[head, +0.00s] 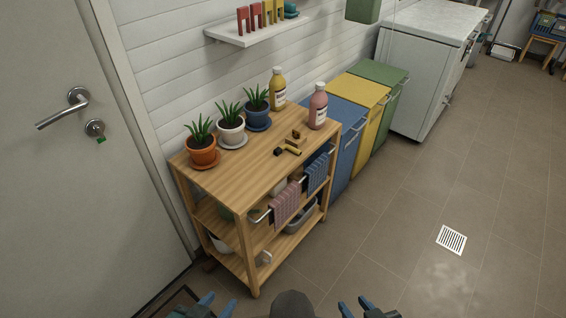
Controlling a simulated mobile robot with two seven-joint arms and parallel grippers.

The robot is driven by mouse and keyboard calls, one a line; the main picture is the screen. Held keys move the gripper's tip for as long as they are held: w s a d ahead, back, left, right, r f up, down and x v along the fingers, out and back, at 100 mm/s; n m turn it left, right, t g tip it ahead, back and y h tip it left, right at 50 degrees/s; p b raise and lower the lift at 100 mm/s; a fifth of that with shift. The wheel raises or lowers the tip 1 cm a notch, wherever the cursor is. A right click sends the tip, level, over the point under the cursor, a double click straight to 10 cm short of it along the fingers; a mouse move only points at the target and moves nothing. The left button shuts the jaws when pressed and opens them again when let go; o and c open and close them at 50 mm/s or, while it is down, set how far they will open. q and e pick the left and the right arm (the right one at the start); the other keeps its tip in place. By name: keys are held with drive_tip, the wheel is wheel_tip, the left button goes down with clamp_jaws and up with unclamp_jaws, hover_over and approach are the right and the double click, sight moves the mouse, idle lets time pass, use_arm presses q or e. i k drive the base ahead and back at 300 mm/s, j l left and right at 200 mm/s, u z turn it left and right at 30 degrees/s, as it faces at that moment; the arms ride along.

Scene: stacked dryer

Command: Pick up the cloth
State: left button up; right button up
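Two cloths hang over the metal rails on the side of the wooden cart: a pink striped cloth (286,205) and a blue checked cloth (317,173). The pink one hangs nearer to me, the blue one farther back. My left gripper (218,304) is at the bottom edge of the head view, left of centre. My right gripper (355,306) is at the bottom edge, right of centre. Both show two blue fingertips apart with nothing between them, and both are well away from the cloths. The rest of each gripper is cut off by the frame.
The wooden cart (238,175) carries potted plants, a yellow bottle (278,88), a pink bottle (318,107) and small tools. Blue, yellow and green bins (362,92) stand behind it. A door (70,190) is at left.

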sight(317, 172)
drive_tip(key=i+l+u, duration=0.15)
drive_tip(key=u, duration=0.2)
drive_tip(key=i+l+u, duration=0.1)
drive_tip(key=l+u, duration=0.25)
drive_tip(key=i+l+u, duration=0.1)
drive_tip(key=l+u, duration=0.5)
drive_tip(key=l, duration=0.2)
drive_tip(key=i+l+u, duration=0.1)
drive_tip(key=l+u, duration=0.15)
drive_tip(key=l, duration=0.2)
